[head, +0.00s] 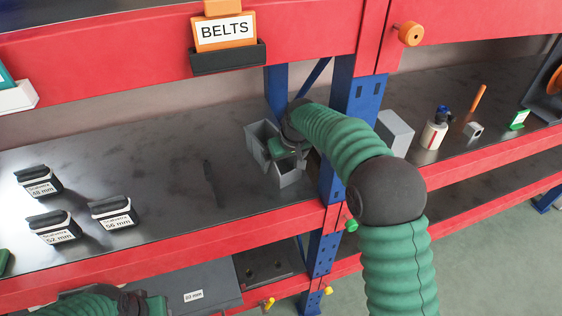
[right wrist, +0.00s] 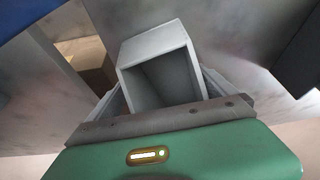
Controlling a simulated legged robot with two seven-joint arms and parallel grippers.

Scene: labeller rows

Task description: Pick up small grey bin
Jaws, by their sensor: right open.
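A small grey bin (head: 289,174) stands on the dark upper shelf beside the blue post. Grey walls (head: 256,146) also show just behind it to the left; I cannot tell if they belong to a second bin. My right gripper (head: 281,151) is at the bin, hiding part of it. In the right wrist view the bin (right wrist: 151,45) shows its open, empty inside. The open fingers (right wrist: 160,100) lie on both sides of it; contact is unclear. My left arm enters at the lower left, its gripper (head: 150,303) cut off by the frame.
Blue posts (head: 357,95) stand right beside the bin. Several black labelled boxes (head: 114,212) sit on the left of the shelf. A grey block (head: 396,133) stands beyond the post. A BELTS sign (head: 225,32) hangs from the red beam above. The shelf's middle is mostly clear.

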